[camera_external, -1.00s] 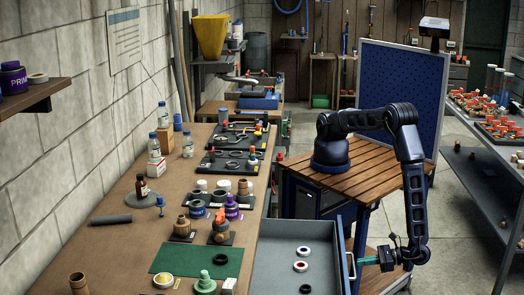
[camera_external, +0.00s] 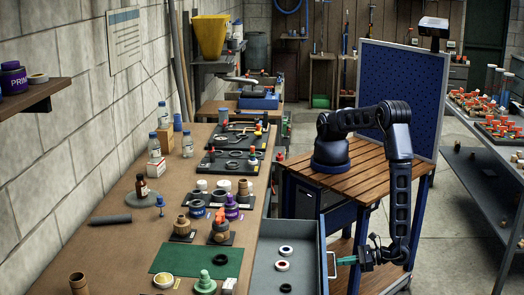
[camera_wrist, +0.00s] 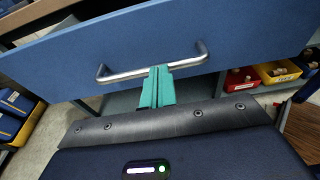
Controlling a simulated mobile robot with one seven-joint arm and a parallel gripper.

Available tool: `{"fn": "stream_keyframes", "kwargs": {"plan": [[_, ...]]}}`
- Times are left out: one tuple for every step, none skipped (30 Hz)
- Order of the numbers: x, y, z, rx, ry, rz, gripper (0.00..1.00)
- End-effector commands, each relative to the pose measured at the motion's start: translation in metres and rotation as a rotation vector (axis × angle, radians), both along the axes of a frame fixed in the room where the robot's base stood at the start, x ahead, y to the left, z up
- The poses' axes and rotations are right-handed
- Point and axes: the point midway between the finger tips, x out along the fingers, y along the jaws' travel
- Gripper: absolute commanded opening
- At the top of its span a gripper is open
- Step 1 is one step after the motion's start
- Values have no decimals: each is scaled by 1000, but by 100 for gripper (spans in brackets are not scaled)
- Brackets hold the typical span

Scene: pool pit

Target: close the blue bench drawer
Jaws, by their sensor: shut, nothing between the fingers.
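The blue bench drawer (camera_external: 262,268) stands partly out from the left workbench, with its grey inside showing. Its blue front (camera_wrist: 230,42) fills the top of the wrist view and carries a silver bar handle (camera_wrist: 125,74). The handle also shows at the drawer's right side in the external view (camera_external: 331,265). My gripper (camera_external: 345,261) is right of the drawer front, at handle height. Its green fingers (camera_wrist: 159,78) are shut together with nothing between them. Their tips overlap the handle bar in the wrist view and are at or against it; exact contact is hidden.
Several rings (camera_external: 284,265) lie in the drawer. The brown workbench top (camera_external: 120,245) holds bottles, fittings and a green mat (camera_external: 190,262). A slatted wooden table (camera_external: 365,180) with a blue pegboard (camera_external: 400,95) stands behind. Yellow and red bins (camera_wrist: 278,72) show low at the right.

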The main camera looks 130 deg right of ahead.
Motion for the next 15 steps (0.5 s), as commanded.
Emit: {"fn": "stream_keyframes", "kwargs": {"plan": [[11, -12, 0, -3, -1, -5, 0], [17, -18, 0, -2, -1, -4, 0], [25, -26, 0, -2, -1, -4, 0], [31, -32, 0, -2, -1, -5, 0], [37, -38, 0, -2, -1, -5, 0], [45, -46, 0, -1, -2, -4, 0], [51, -52, 0, -1, -2, -4, 0], [56, -58, 0, -1, -1, -4, 0], [65, -66, 0, -1, -2, -4, 0], [71, -72, 0, -2, -2, -4, 0], [76, -78, 0, -1, -2, -4, 0], [84, -85, 0, -1, -1, -4, 0], [90, -91, 0, -1, -2, -4, 0], [97, -98, 0, -1, -2, -4, 0], [104, -105, 0, -1, -2, -4, 0]]}}
